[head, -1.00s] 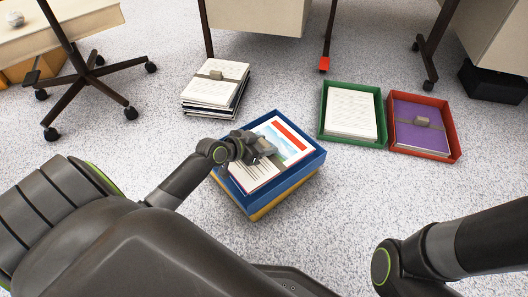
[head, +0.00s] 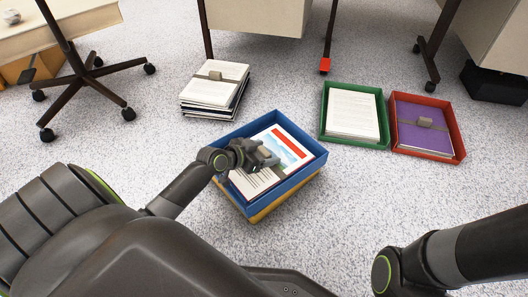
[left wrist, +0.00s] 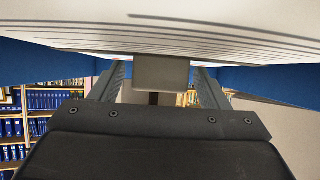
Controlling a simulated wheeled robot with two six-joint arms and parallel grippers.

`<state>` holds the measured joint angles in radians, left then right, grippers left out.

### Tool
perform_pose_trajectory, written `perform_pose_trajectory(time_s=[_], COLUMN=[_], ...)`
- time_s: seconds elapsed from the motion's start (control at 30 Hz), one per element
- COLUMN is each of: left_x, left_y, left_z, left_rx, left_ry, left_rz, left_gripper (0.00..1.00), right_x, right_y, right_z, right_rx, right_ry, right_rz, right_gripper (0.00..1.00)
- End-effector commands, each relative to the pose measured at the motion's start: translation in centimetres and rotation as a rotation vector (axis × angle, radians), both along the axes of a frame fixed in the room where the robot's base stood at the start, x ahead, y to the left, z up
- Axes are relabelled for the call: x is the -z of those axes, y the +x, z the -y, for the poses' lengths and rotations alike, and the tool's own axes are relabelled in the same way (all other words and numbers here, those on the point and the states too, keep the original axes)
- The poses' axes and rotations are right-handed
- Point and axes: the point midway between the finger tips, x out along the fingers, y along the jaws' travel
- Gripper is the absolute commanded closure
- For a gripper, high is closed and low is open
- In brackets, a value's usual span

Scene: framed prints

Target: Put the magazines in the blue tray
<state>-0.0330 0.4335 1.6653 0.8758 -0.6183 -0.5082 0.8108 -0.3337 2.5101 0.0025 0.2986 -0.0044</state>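The blue tray (head: 313,149) sits at the middle of the floor, on top of a yellow tray (head: 262,215). The magazines (head: 287,148), with a red-and-blue picture on the top cover, lie inside it. A strap with a grey block (head: 267,157) goes across them. My left gripper (head: 254,155) is over the tray at the block. In the left wrist view, its fingers stand either side of the grey block (left wrist: 160,72) with narrow gaps, so it looks open. My right gripper is out of view; only the arm shows.
A strapped paper stack (head: 215,85) stands behind, to the left. A green tray (head: 324,122) with papers and a red tray (head: 430,152) with a purple strapped bundle stand to the right. Chair legs (head: 80,75) and desk legs (head: 327,45) stand farther back. Floor between is clear.

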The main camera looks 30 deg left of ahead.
Motion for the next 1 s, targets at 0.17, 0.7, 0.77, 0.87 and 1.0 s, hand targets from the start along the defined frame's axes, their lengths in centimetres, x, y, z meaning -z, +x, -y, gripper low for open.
perform_pose_trajectory(time_s=[0.17, 0.7, 0.77, 0.87, 1.0], left_x=[0.0, -3.7, -4.3, -5.0, -5.8], left_y=[0.0, -5.1, -6.0, -7.6, -9.2], left_z=[0.0, -1.7, -2.0, -2.5, -3.0], left_rx=[0.0, -0.001, 0.0, 0.0, 0.0], left_ry=[0.0, 0.002, 0.003, 0.003, 0.001], left_rz=[0.0, -0.005, -0.003, -0.003, -0.003], left_gripper=[0.31, 0.31, 0.31, 0.31, 0.31], right_x=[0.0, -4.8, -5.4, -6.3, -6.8], right_y=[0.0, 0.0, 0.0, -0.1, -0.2], right_z=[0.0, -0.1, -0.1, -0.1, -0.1], right_rx=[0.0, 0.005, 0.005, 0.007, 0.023], right_ry=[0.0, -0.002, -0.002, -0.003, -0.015], right_rz=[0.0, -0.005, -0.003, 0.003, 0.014], right_gripper=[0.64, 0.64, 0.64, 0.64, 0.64])
